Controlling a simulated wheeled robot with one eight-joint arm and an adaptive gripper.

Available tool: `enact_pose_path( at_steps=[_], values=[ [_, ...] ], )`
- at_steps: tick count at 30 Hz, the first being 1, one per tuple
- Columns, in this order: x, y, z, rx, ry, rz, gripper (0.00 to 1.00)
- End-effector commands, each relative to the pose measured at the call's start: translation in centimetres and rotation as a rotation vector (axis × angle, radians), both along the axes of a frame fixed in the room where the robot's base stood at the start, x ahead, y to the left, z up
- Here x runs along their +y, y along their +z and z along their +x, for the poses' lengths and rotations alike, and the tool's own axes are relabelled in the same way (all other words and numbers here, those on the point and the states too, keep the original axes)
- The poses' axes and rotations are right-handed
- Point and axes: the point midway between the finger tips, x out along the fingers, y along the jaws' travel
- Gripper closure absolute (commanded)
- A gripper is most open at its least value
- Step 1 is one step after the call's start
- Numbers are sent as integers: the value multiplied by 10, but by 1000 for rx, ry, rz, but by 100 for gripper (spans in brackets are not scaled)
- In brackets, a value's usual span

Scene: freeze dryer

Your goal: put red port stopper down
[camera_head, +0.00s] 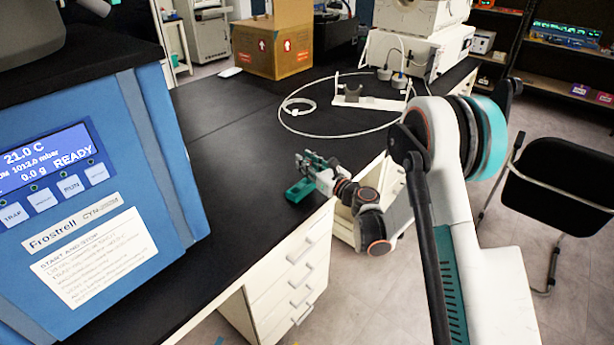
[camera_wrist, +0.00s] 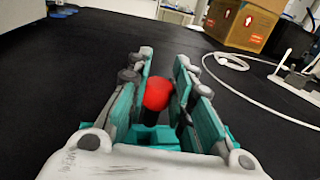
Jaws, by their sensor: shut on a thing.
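The red port stopper (camera_wrist: 157,94) shows in the wrist view as a rounded red head with a dark lower part. It sits between the two teal fingers of my gripper (camera_wrist: 165,92), which are shut on it. In the head view my gripper (camera_head: 309,172) is over the black bench top (camera_head: 225,120), near its right edge. The stopper cannot be made out in the head view. I cannot tell whether its lower end touches the bench.
The blue freeze dryer (camera_head: 150,170) stands at the left, its display lit. A cardboard box (camera_head: 272,48), a white stand (camera_head: 365,101) and a looped white cable (camera_head: 282,117) are farther back. Bare bench lies around my gripper. A black chair (camera_head: 562,185) is at the right.

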Motion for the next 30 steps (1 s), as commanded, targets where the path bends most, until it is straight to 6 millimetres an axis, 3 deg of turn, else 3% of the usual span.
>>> enact_pose_path(
  at_steps=[9,21,22,24,30],
  values=[
    [0,-41,0,0,0,0,98],
    [0,-44,0,0,0,0,98],
    [0,-43,0,0,0,0,72],
    [0,-43,0,0,0,0,59],
    [0,-43,0,0,0,0,59]
  ],
)
